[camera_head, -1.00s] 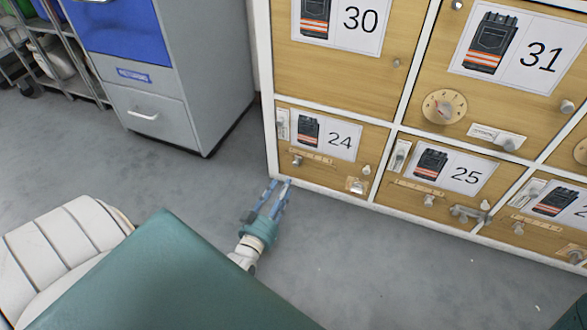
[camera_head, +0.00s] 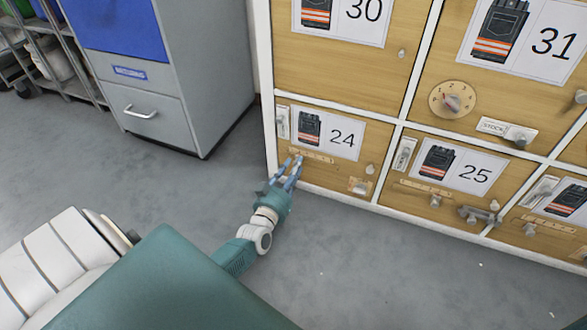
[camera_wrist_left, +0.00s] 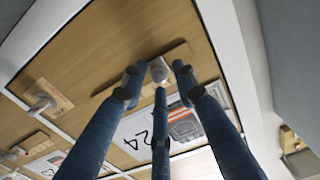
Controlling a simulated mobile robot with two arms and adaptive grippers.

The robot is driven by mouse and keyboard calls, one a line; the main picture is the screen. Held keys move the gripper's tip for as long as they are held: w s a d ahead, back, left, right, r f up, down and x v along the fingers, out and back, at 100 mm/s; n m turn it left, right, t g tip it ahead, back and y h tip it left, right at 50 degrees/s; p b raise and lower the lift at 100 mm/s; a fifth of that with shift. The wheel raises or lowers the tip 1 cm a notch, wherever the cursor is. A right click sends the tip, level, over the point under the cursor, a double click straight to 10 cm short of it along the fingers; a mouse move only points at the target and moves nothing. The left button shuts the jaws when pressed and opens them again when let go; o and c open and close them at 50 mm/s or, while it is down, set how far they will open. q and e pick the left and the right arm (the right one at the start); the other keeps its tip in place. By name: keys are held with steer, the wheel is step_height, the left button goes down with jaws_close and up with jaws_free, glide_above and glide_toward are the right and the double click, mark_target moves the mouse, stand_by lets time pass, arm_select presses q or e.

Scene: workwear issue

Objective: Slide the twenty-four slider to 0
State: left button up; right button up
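The twenty-four door (camera_head: 336,182) is at the lower left of the locker block, with a "24" label. Its slider track (camera_head: 318,158) is a narrow wooden strip below the label; its scale marks are too small to read. My left gripper (camera_head: 290,165) is at the left end of this strip and hides the knob in the head view. In the left wrist view the grey slider knob (camera_wrist_left: 159,70) is between the spread fingertips of the left gripper (camera_wrist_left: 159,80), with gaps visible at both sides. I cannot tell whether any finger touches it. My right gripper is not in view.
Door 24 also has a round knob (camera_head: 370,169) and a small plate with a fitting (camera_head: 360,186) at its right. Door 25 (camera_head: 455,190) is beside it, and a dial (camera_head: 452,100) is above that. A grey cabinet (camera_head: 180,80) stands left. The floor between is clear.

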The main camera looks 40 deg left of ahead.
mark_target(290, 155)
arm_select(q)
jaws_close()
steer(key=shift+s+a+r, duration=0.1)
steer(key=shift+s+a, duration=0.1)
steer(key=shift+a, duration=0.55)
steer(key=shift+s+a, duration=0.15)
steer(key=shift+a, duration=0.6)
steer(key=shift+o, duration=2)
jaws_free()
steer(key=shift+a, duration=0.1)
steer(key=shift+s, duration=0.2)
steer(key=shift+s+d, duration=0.2)
steer(key=shift+s, duration=0.1)
steer(key=v, duration=1.1)
